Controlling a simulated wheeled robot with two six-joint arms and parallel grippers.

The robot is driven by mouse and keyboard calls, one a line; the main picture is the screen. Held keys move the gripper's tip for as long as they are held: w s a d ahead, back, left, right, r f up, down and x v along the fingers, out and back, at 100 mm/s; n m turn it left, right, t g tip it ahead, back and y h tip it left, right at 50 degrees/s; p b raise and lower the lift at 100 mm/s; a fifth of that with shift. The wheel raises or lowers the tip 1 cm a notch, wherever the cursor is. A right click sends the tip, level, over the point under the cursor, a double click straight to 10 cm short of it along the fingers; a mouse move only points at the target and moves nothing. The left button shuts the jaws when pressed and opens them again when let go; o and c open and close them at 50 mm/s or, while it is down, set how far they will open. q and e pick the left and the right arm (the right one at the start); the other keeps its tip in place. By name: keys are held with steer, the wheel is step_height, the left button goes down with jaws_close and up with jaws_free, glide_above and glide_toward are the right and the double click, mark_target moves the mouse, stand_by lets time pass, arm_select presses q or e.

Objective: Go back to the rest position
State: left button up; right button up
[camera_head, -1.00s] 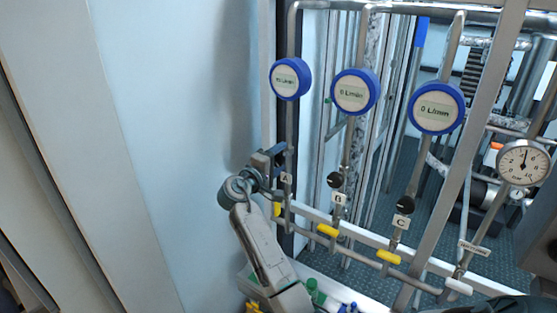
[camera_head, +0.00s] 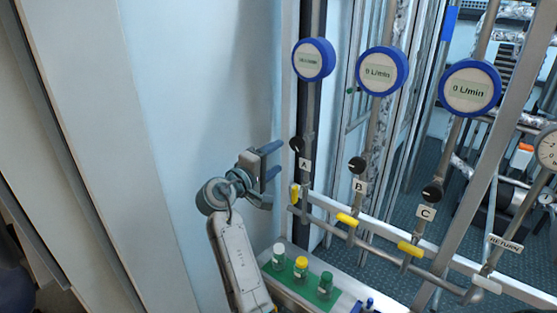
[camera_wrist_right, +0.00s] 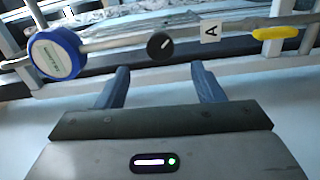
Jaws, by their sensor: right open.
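My right gripper (camera_head: 276,160) is open and empty in the head view. Its two dark blue fingers point right, a little left of the black knob (camera_head: 297,144) of line A and apart from it. In the right wrist view both fingers (camera_wrist_right: 160,75) stand wide apart. The same knob (camera_wrist_right: 160,46) shows beyond the gap between them, with the label A (camera_wrist_right: 210,32) beside it. My left gripper is not in view.
Blue round flow meters (camera_head: 314,60) top lines A, B and C, with yellow handles (camera_head: 347,220) below. A green tray (camera_head: 300,283) with several small bottles lies right of my forearm. The RETURN label (camera_head: 506,244) is at right. The pale wall (camera_head: 190,110) at left is bare.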

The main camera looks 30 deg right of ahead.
stand_by(0.4)
steer(key=w+a+f+n+t+y, duration=0.1)
steer(key=w+f+n+y, duration=0.15)
steer(key=f, duration=1.05)
steer(key=w+a+f+n+t+y, duration=0.2)
steer(key=f+y, duration=0.1)
steer(key=f, duration=1)
steer(key=s+a+f+g+y+b, duration=0.1)
steer(key=s+f+y, duration=0.35)
steer(key=f, duration=1.05)
steer(key=s+a+f+g+y+b, duration=0.15)
steer(key=s+f, duration=0.55)
steer(key=f, duration=0.8)
steer(key=s+f+m+g+y, duration=0.2)
steer(key=s+f+g+y, duration=0.1)
steer(key=s+f, duration=1.5)
steer(key=s+d+f+m+g, duration=0.1)
steer(key=s+f+m, duration=0.1)
steer(key=s, duration=0.8)
steer(key=s+d+f+m+g+y, duration=0.1)
steer(key=s+f, duration=0.3)
steer(key=s, duration=0.7)
steer(key=s+d+f+m+g, duration=0.1)
steer(key=s+d+f+m, duration=0.1)
steer(key=s, duration=0.8)
steer(key=shift+s+d+f+m, duration=0.2)
steer(key=shift+s+f+m, duration=0.15)
steer(key=shift+f+m, duration=0.25)
